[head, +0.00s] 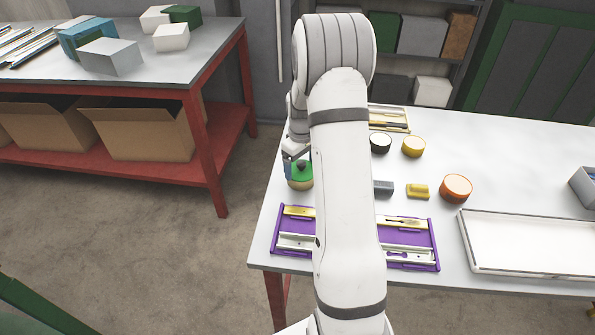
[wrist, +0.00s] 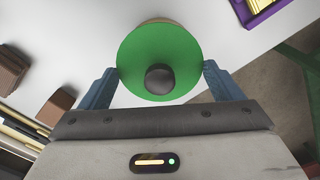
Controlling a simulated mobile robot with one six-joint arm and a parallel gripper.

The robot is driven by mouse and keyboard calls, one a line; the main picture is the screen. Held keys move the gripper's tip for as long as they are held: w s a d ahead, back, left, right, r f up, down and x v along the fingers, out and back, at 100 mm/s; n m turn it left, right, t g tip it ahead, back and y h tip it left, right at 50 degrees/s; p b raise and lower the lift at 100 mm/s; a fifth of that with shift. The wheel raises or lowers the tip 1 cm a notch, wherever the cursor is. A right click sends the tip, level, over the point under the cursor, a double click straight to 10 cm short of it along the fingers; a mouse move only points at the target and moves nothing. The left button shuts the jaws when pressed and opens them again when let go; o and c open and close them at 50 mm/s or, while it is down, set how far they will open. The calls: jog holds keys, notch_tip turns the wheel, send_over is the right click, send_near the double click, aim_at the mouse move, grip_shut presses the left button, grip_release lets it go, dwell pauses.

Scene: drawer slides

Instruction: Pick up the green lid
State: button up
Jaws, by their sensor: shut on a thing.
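The green lid (head: 301,168) is a round disc with a dark knob, near the left edge of the white table. In the wrist view the lid (wrist: 142,52) fills the space between my fingers, its dark knob facing the camera. A tan round container (head: 300,184) shows directly under the lid; a sliver of it shows past the lid's far edge in the wrist view. I cannot tell whether there is a gap between them. My gripper (wrist: 160,68) is shut on the lid, one blue finger at each side. My arm hides part of the table in the head view.
A purple tray (head: 434,266) with drawer slides lies at the front. A white tray (head: 530,245) lies farther right.

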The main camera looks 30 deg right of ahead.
aim_at(300, 162)
jog(key=shift+c, duration=0.7)
jog(key=shift+r, duration=0.1)
jog(key=shift+r, duration=0.4)
notch_tip(300, 162, up, 9)
jog(key=shift+b, duration=0.4)
